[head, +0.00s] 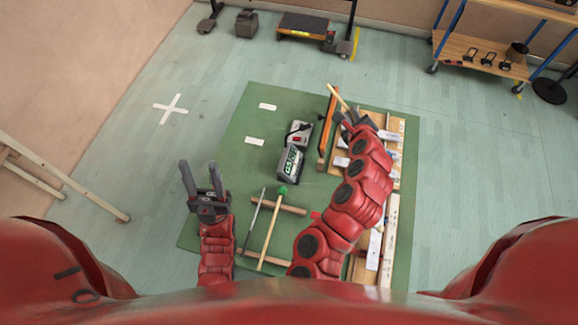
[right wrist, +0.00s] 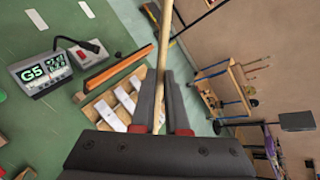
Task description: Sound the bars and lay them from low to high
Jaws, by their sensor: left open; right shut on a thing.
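My right gripper (head: 352,119) is shut on a pale wooden stick (head: 338,96), above the far part of a wooden frame. The stick also shows in the right wrist view (right wrist: 164,55); I cannot see a head on it. Several pale bars lie on the frame, such as one in the right wrist view (right wrist: 124,97); my right arm hides others. My left gripper (head: 201,171) is open and empty, left of a green-headed mallet (head: 270,226) and a thin grey rod (head: 254,218). A display box (head: 289,166) reads G5 in the right wrist view (right wrist: 41,72).
A small grey device (head: 299,133) with a red part stands beyond the display. An orange bar (head: 328,136) stands beside the frame. A wooden cart (head: 485,58) is at the back right.

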